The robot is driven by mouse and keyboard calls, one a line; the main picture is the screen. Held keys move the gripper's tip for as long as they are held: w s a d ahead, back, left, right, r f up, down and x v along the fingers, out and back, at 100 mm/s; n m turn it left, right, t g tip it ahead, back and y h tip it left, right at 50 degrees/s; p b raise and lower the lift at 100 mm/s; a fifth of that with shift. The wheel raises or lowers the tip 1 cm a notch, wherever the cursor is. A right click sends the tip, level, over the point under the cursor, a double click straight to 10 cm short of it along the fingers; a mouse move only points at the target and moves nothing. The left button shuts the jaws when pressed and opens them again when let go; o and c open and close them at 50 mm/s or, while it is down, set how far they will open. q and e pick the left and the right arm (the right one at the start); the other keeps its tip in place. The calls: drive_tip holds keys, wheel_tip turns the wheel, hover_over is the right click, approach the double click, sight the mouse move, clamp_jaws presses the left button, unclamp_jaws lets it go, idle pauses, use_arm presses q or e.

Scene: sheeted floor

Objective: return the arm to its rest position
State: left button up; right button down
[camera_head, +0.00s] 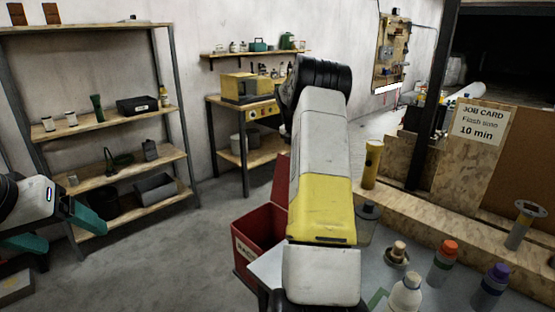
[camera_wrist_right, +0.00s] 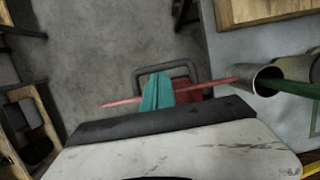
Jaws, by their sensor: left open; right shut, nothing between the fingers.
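My right arm (camera_head: 322,160), with white and yellow links and a black joint at its top, stands raised across the middle of the head view. Its gripper is not seen there. In the right wrist view, my right gripper's teal fingers (camera_wrist_right: 157,92) are shut together with nothing between them. A thin red edge, a patch of red and a dark grey loop show behind them. My left gripper (camera_head: 74,238) is open and empty at the left edge of the head view, its teal fingers spread apart in front of the shelving.
A red bin (camera_head: 249,226) with its lid raised stands beside my right arm. Several bottles, such as an orange-capped one (camera_head: 442,265), stand on the grey bench at the lower right. Metal shelving (camera_head: 115,122) stands at left. The floor (camera_head: 185,255) between shelving and bin is clear.

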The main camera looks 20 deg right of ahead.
drive_tip(key=v, duration=0.7)
drive_tip(key=shift+d, duration=0.1)
drive_tip(key=s+a+r+m+t+y, duration=0.1)
drive_tip(key=s+a+r+m+t, duration=0.1)
drive_tip(key=s+a+r+m, duration=0.6)
drive_tip(key=s+a+r+m+t+y, duration=0.15)
drive_tip(key=s+a+r, duration=0.35)
drive_tip(key=a, duration=0.6)
drive_tip(key=s+a+f+m+y, duration=0.1)
drive_tip(key=s+a+m, duration=0.3)
drive_tip(key=s, duration=0.3)
drive_tip(key=s+a+f+m+t, duration=0.1)
drive_tip(key=s+a+f+m, duration=0.1)
drive_tip(key=s, duration=0.5)
drive_tip(key=s+a+f+m+y, duration=0.1)
drive_tip(key=s+a+f+m, duration=0.1)
drive_tip(key=s+a+m, duration=0.3)
drive_tip(key=s+a, duration=0.1)
drive_tip(key=s, duration=0.1)
drive_tip(key=shift+s+a+m+t+y, duration=0.35)
drive_tip(key=shift+a, duration=0.05)
